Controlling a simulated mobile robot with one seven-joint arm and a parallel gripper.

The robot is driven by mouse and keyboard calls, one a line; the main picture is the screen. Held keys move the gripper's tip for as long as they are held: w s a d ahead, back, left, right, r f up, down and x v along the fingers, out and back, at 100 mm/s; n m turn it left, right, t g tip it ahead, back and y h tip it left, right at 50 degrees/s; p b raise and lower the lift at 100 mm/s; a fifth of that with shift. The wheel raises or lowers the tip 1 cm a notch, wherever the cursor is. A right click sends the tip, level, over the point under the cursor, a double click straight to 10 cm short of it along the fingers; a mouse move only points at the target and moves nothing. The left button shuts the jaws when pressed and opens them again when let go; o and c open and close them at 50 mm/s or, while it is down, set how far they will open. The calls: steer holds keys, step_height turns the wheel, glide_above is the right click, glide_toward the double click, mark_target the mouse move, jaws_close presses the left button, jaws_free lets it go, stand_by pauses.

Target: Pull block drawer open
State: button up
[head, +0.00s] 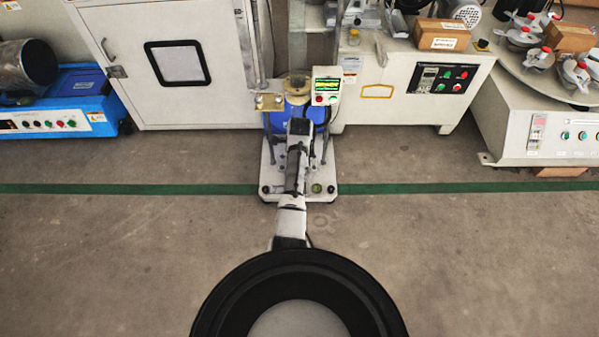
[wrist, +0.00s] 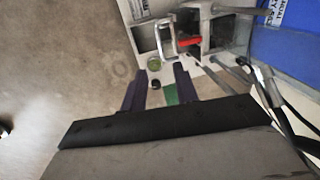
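A small test machine (head: 268,180) with a white base stands ahead of me in the head view, and my arm reaches to it and covers its middle. In the wrist view a silver U-shaped handle (wrist: 158,40) stands out from the machine's pale frame, beside a red part (wrist: 190,41). I cannot tell for sure which part is the block drawer; it may be the part behind this handle. My gripper (wrist: 160,70) is open, its two dark fingers apart and nothing between them. The handle is beyond the fingertips. My arm hides the gripper in the head view.
A control box (head: 326,86) with a green display is on the machine's right. A white cabinet (head: 120,60) stands behind left, a blue-based device (head: 70,105) farther left, and a beige machine (head: 400,95) behind right. The floor in front is clear, crossed by a green stripe (head: 130,188).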

step_height(320, 180, down, 9)
steer(key=w+b, duration=0.1)
steer(key=b, duration=0.2)
steer(key=shift+w, duration=0.4)
steer(key=shift+f, duration=0.1)
steer(key=shift+c, duration=0.4)
jaws_close()
